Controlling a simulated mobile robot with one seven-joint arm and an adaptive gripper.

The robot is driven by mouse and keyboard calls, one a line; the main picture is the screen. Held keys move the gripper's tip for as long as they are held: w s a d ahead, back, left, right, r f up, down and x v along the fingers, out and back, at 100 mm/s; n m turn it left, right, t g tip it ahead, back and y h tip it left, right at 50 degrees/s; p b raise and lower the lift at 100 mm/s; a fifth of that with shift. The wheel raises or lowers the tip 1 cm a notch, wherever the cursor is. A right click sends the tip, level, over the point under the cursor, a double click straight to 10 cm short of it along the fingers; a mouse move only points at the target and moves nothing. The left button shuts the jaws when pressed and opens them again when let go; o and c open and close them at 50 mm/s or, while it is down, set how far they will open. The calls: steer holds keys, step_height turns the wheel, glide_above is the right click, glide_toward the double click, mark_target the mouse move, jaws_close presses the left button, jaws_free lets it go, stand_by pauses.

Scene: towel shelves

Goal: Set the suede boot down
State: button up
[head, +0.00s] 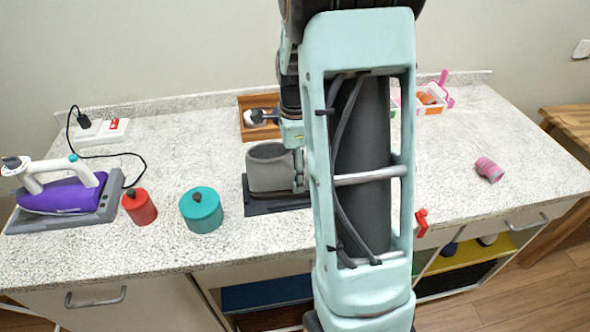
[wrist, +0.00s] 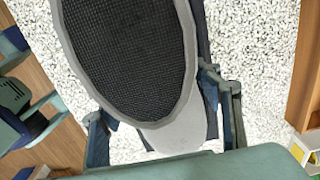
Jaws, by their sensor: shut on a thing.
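The grey suede boot (head: 268,168) is upright in the head view, its open top facing up, left of my arm. In the wrist view, the boot's grey rim (wrist: 187,30) surrounds a dark textured inside. My gripper (head: 298,175) is shut on the boot at its right side; the wrist view shows my gripper's fingers (wrist: 165,125) on either side of its near end. A dark flat slab (head: 262,209) shows under the boot. I cannot tell whether the boot touches it. My arm hides part of the slab and the counter behind.
On the speckled counter (head: 235,250) stand a teal canister (head: 201,210), a red canister (head: 139,207) and a purple iron (head: 62,197) to the left. A wooden box (head: 246,131) is behind the boot. A pink cup (head: 489,169) lies right; counter around it is clear.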

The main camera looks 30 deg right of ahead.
steer(key=o, duration=1.7)
steer(key=shift+f, duration=0.1)
steer(key=shift+c, duration=0.2)
step_height(320, 180, up, 12)
steer(key=shift+r+p, duration=0.15)
steer(key=shift+p, duration=0.15)
